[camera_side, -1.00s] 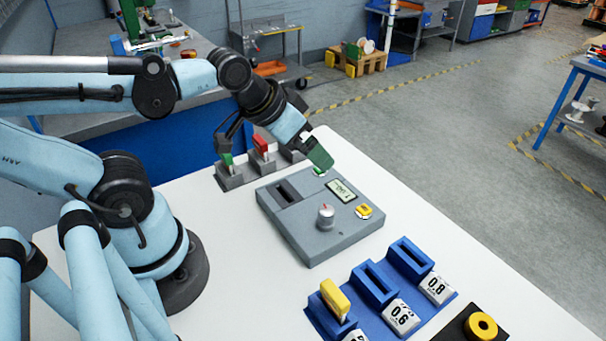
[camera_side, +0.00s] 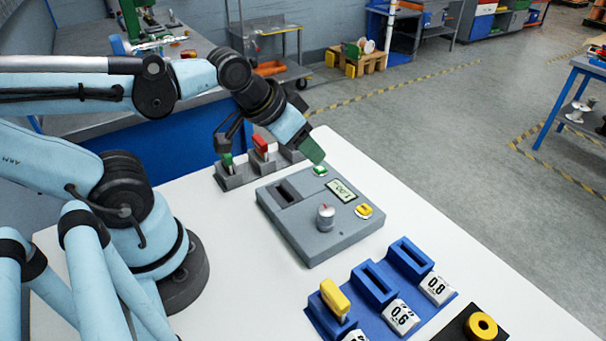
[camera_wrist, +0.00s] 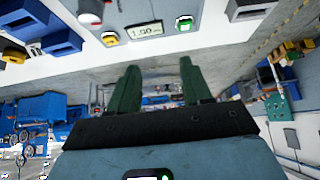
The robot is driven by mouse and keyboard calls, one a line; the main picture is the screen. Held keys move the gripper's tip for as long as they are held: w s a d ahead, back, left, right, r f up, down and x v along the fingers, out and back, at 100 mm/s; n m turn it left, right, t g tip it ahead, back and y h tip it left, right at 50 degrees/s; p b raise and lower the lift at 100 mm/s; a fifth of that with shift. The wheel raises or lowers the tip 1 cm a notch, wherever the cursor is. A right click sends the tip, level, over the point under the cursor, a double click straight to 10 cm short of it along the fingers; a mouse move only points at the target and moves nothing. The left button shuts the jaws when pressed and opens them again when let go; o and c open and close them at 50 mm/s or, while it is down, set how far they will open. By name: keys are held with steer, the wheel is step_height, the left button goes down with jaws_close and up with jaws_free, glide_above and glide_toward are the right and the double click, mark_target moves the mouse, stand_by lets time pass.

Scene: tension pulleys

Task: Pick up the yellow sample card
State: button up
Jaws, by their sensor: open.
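The yellow sample card (camera_side: 335,299) stands upright in the front-left slot of a blue rack (camera_side: 372,286) in the side view. My gripper (camera_side: 316,156) is over the far edge of the grey device (camera_side: 318,220), near its green button (camera_side: 320,170) and well away from the card. In the wrist view my gripper (camera_wrist: 158,65) has its two green fingers apart, with nothing between them. I cannot make out the card in the wrist view.
A red card (camera_side: 261,146) and a green card stand in grey holders behind the device. The device carries a knob (camera_side: 326,216), a yellow button (camera_side: 364,211) and a display (camera_side: 341,190). A yellow ring (camera_side: 482,326) sits on a black base at the front right.

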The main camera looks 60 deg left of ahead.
steer(key=s+d+n+g+h, duration=0.3)
steer(key=s+d+n+g, duration=0.1)
steer(key=d+n, duration=0.6)
steer(key=n+g+h, duration=0.1)
steer(key=n+g, duration=0.2)
steer(key=n, duration=0.5)
glide_toward(335, 292)
steer(key=shift+s+a+x, duration=0.1)
steer(key=shift+s+x, duration=0.05)
steer(key=shift+x, duration=1.2)
steer(key=shift+s+a+x, duration=0.1)
steer(key=shift+s+x, duration=0.05)
steer(key=shift+x, duration=1.2)
steer(key=shift+w+x, duration=0.15)
steer(key=shift+x, duration=0.6)
steer(key=shift+w+x, duration=0.15)
steer(key=shift+x, duration=1.7)
steer(key=shift+d, duration=0.15)
steer(key=shift+r, duration=0.1)
jaws_close()
